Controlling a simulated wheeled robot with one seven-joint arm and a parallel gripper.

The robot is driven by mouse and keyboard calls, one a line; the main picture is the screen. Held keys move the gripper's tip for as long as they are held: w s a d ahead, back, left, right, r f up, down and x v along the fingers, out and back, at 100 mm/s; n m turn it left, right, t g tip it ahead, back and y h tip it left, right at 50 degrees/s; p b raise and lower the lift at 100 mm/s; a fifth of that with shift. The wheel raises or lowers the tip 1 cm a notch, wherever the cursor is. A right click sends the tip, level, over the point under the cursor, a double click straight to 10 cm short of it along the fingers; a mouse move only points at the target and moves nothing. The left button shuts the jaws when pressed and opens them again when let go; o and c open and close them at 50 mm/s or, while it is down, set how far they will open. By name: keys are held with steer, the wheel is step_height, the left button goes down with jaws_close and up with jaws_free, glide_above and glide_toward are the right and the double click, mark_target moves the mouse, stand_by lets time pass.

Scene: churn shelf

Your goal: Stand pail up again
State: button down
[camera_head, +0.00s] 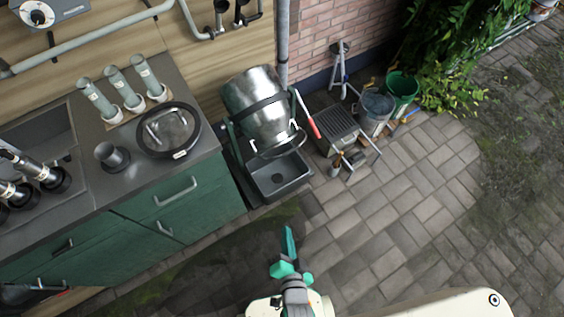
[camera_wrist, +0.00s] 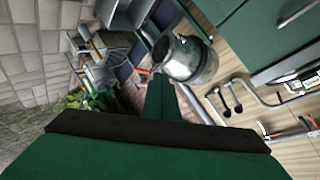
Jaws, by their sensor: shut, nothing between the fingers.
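The large metal pail (camera_head: 252,92) hangs tilted in a green frame beside the counter. Its mouth faces down toward a dark basin (camera_head: 280,186) in front of it. A lever with a red grip (camera_head: 316,128) stands at its right side. My gripper (camera_head: 289,234) is shut and empty, over the paving in front of the basin and clear of the pail. In the wrist view, its closed green fingers (camera_wrist: 163,80) point toward the metal pail (camera_wrist: 187,60), which shows beyond them. The fingers hide part of the ground there.
A green counter (camera_head: 180,203) stands at the left, with a round black-rimmed lid (camera_head: 170,128) and several metal cylinders on top. Right of the pail are a slatted grate (camera_head: 338,128), a grey bucket (camera_head: 375,108) and a green bucket (camera_head: 402,86). The paving in front is clear.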

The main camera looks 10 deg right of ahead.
steer(key=w+d+f+m+g+y, duration=0.1)
steer(key=w+d+f+m, duration=0.2)
steer(key=w+f+m, duration=0.4)
steer(key=w+d+f+m+g+y, duration=0.1)
steer(key=w+d+f+m+g, duration=0.2)
steer(key=w+m, duration=0.5)
steer(key=w+a+f+m+y, duration=0.1)
steer(key=w+m, duration=0.2)
steer(key=w, duration=0.5)
steer(key=w+a+f+m+t+y, duration=0.1)
steer(key=w+m, duration=0.1)
steer(key=w, duration=0.6)
steer(key=shift+w+f+m+y, duration=0.25)
steer(key=shift+m+y, duration=0.15)
steer(key=shift+r, duration=0.1)
